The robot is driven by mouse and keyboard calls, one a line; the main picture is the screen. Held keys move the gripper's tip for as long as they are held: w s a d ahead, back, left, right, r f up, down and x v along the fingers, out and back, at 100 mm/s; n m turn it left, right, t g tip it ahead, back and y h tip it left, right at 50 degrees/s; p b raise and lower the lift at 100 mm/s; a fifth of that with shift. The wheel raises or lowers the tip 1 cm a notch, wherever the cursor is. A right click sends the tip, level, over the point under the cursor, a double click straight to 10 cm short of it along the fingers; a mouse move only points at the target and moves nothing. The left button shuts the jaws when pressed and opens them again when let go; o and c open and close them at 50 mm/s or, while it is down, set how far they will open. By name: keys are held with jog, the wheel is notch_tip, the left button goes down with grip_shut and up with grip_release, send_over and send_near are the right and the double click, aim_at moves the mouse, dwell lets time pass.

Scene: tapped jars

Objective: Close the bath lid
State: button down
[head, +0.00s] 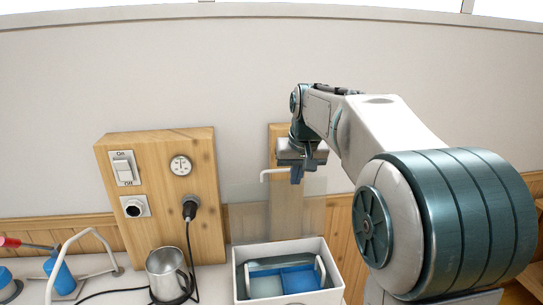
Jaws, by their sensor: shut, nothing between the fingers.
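The bath is an open-topped white box (240,287) at the lower middle, with blue contents and a pale handle-like frame inside. A faint see-through panel (246,222) stands upright behind its back edge; it looks like the raised lid. A thin white bar (264,176) sticks out left of my gripper; I cannot tell whether it belongs to the lid. My gripper (297,178) points down above and behind the bath, in front of a wooden post, level with the white bar. Its fingers are shut and empty. Whether they touch the bar is unclear.
A wooden panel (205,225) with switch, dial and plugged cable stands left of the bath. A metal mug (166,270) stands in front of it, cable beside it. A white bent-tube frame (77,243) and blue bottle (61,272) are far left. The wooden post (286,215) stands behind.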

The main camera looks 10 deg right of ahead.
jog(key=w+a+r+p, duration=0.1)
jog(key=w+r+p, duration=0.25)
jog(key=w, duration=1.05)
jog(key=p+x, duration=0.1)
jog(key=x, duration=0.9)
jog(key=shift+w+t, duration=0.3)
jog(key=shift+a+b, duration=0.1)
jog(key=shift+b, duration=0.2)
